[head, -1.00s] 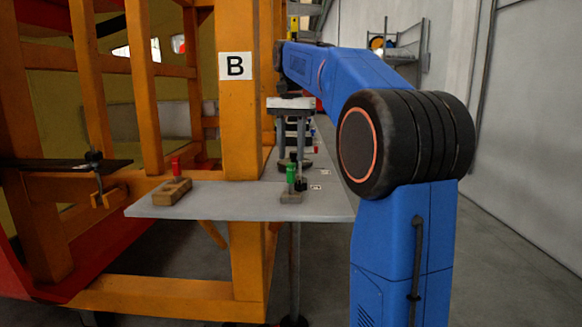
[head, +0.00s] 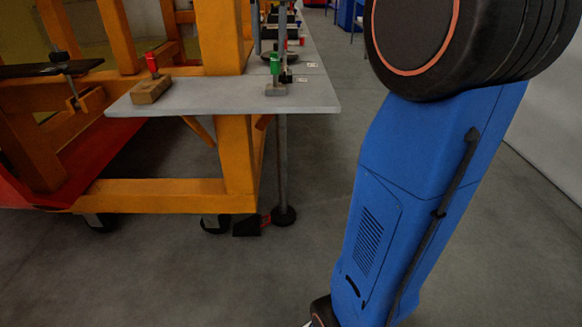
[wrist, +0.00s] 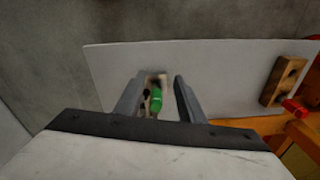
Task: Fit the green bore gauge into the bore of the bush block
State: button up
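The green bore gauge (head: 275,64) stands upright at a small grey-brown block (head: 276,90) near the right end of the grey shelf (head: 215,98). In the wrist view its green body (wrist: 156,103) shows between the two grey fingers of my gripper (wrist: 158,82). The fingers are apart, with a gap on each side of the gauge, and no contact is visible. A wooden block (head: 151,90) with a red-topped piece (head: 151,62) sits at the shelf's left; dark openings show in this block (wrist: 283,80) in the wrist view. I cannot tell which block is the bush block.
A small black piece (head: 286,76) stands close beside the green gauge. An orange frame (head: 219,40) rises behind the shelf. The shelf between the two blocks is clear. Open floor (head: 310,190) lies to the right.

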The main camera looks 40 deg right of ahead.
jog(key=s+a+f+n+t, duration=0.1)
jog(key=s+a+f+n, duration=0.2)
jog(key=s+f, duration=0.5)
jog(key=s+a+f+n+t, duration=0.1)
jog(key=s+a+f+n, duration=0.2)
jog(key=s+f, duration=0.5)
jog(key=s+a+f+n+t, duration=0.1)
jog(key=s+a+f, duration=0.4)
jog(key=f, duration=0.8)
jog(key=s+n, duration=0.1)
jog(key=s, duration=0.2)
jog(key=shift+s+f+n+t, duration=0.3)
jog(key=shift+n+t, duration=0.1)
